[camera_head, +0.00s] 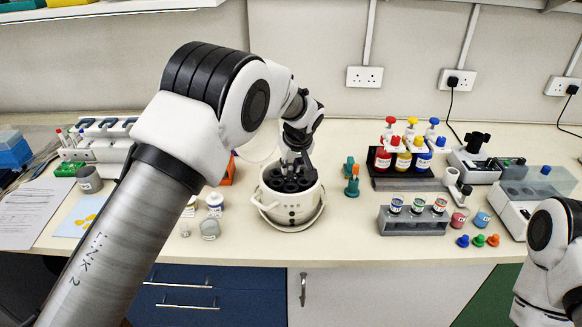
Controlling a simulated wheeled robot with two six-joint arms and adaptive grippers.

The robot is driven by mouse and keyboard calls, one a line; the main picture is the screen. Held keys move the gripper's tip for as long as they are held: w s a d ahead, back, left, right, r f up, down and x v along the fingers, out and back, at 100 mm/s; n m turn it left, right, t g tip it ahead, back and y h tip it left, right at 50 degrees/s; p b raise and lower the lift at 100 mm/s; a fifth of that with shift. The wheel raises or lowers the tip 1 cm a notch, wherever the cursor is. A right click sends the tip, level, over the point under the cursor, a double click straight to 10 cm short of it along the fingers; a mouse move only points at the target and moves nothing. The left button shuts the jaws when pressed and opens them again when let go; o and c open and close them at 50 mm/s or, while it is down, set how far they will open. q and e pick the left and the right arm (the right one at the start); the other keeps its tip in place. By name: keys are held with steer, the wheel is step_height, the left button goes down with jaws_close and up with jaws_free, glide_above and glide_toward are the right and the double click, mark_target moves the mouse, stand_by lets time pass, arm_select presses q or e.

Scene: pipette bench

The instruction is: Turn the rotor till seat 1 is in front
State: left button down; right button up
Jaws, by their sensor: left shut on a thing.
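The white round centrifuge (291,213) stands near the bench's front edge in the head view. Its dark rotor (289,185) with several seats shows inside the open bowl. My left gripper (290,170) points down into the bowl from above and is shut on part of the rotor. Its fingers and the rotor are both dark, so the exact grasp is hard to see. Seat numbers are too small to read, and the rotor's back is hidden by the gripper. My right arm shows at the lower right, but its gripper is not clearly visible.
A rack of red, yellow and blue bottles (411,152) stands right of the centrifuge. A grey rack with vials (413,222) and coloured caps (478,240) lie nearer the front. Pipettes on a stand (98,140) are at the left. Small jars (210,228) stand left of the centrifuge.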

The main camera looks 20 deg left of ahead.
arm_select(q)
steer(key=shift+f, duration=0.1)
steer(key=c, duration=1.1)
jaws_free()
steer(key=shift+o, duration=0.3)
steer(key=shift+w, duration=0.1)
steer(key=v, duration=1.2)
steer(key=shift+w, duration=0.15)
steer(key=shift+f, duration=0.1)
